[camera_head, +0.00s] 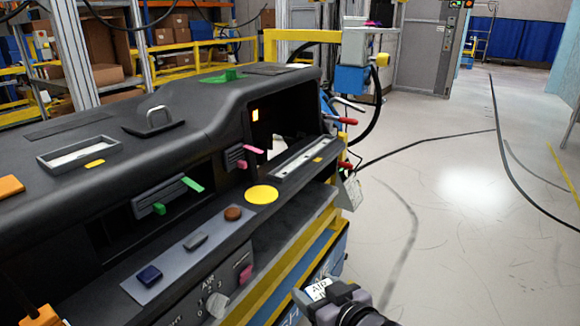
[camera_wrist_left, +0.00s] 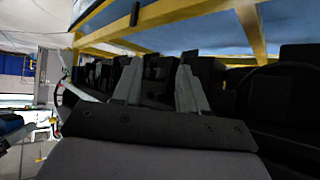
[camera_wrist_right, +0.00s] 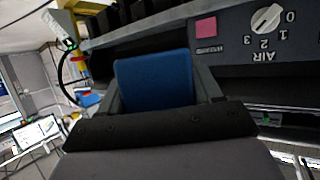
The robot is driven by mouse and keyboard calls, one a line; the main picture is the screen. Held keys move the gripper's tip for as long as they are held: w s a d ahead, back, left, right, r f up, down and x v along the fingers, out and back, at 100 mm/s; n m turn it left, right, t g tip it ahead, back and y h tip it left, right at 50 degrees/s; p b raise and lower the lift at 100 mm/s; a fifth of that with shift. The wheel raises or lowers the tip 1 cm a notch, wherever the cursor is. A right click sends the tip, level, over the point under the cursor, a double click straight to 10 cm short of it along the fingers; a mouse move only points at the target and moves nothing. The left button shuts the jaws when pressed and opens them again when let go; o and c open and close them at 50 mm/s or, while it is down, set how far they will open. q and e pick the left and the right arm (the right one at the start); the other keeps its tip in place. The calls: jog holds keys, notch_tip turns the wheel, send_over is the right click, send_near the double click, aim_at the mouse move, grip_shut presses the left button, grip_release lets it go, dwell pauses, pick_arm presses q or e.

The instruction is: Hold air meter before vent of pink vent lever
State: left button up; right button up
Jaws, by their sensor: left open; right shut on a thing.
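The pink vent lever (camera_head: 253,149) sticks out of a small dark vent (camera_head: 236,158) in the dashboard's middle. My right gripper (camera_wrist_right: 158,85) is shut on the air meter, whose blue body (camera_wrist_right: 153,78) fills the space between the fingers. In the head view, a white-labelled face of the meter (camera_head: 318,290) shows at my right gripper (camera_head: 328,294), low at the bottom centre. It is in front of and below the dashboard, well apart from the pink lever's vent.
The black dashboard (camera_head: 205,105) fills the left side. Another vent has green levers (camera_head: 193,184). A control panel (camera_head: 190,243) with buttons, a pink square (camera_head: 245,274) and an AIR knob (camera_wrist_right: 266,18) lies below. Open floor (camera_head: 440,210) is at the right.

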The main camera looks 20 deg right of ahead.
jog(key=w+a+r+n+y, duration=0.1)
jog(key=w+r+n+y, duration=0.1)
jog(key=w+r, duration=0.25)
jog(key=n+g+y+p, duration=0.2)
jog(key=n+y+p, duration=0.1)
jog(key=n+y, duration=0.1)
send_near(245, 164)
jog(key=d+v, duration=0.1)
jog(key=v, duration=0.3)
jog(key=shift+w+a+r+y, duration=0.15)
jog(key=shift+w+r+y, duration=0.15)
jog(key=shift+r, duration=0.2)
jog(key=shift+s+f+b+x, duration=0.15)
jog(key=shift+f+x, duration=0.1)
jog(key=shift+x, duration=1.15)
jog(key=shift+s+f+b+x, duration=0.1)
jog(key=shift+f+b+x, duration=0.1)
jog(key=shift+x, duration=1.2)
jog(key=shift+s+f+b+x, duration=0.15)
jog(key=shift+f+x, duration=0.1)
jog(key=shift+x, duration=2.5)
jog(key=shift+w+r, duration=0.1)
jog(key=shift+r, duration=0.05)
